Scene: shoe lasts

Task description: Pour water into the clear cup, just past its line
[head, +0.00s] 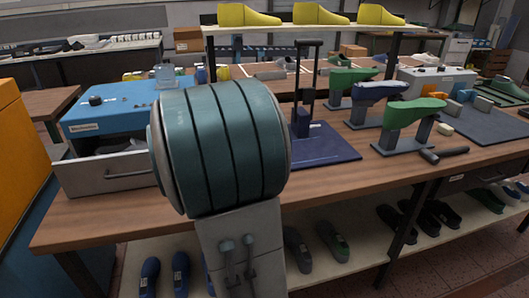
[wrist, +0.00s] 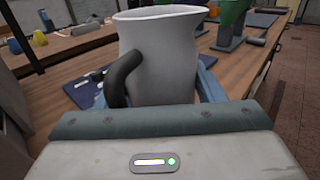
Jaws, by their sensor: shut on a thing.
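A white-grey pitcher (wrist: 165,55) with a dark handle (wrist: 122,78) stands upright in the wrist view. My gripper (wrist: 155,93) is shut on it, with pale blue fingers showing at its left and right sides. The water inside the pitcher cannot be seen. In the head view my own arm covers the middle left, and the gripper and pitcher do not show there. I cannot make out the clear cup for sure. A small pale bluish thing (head: 165,74) stands on the blue box at the left, too small to identify.
The workbench (head: 330,190) holds a blue box (head: 115,122) with an open drawer (head: 105,172), a dark blue stand (head: 325,150), and shoe lasts on stands, including a green one (head: 414,112). A hammer (head: 442,154) lies at the right. Yellow lasts (head: 322,14) line a raised shelf.

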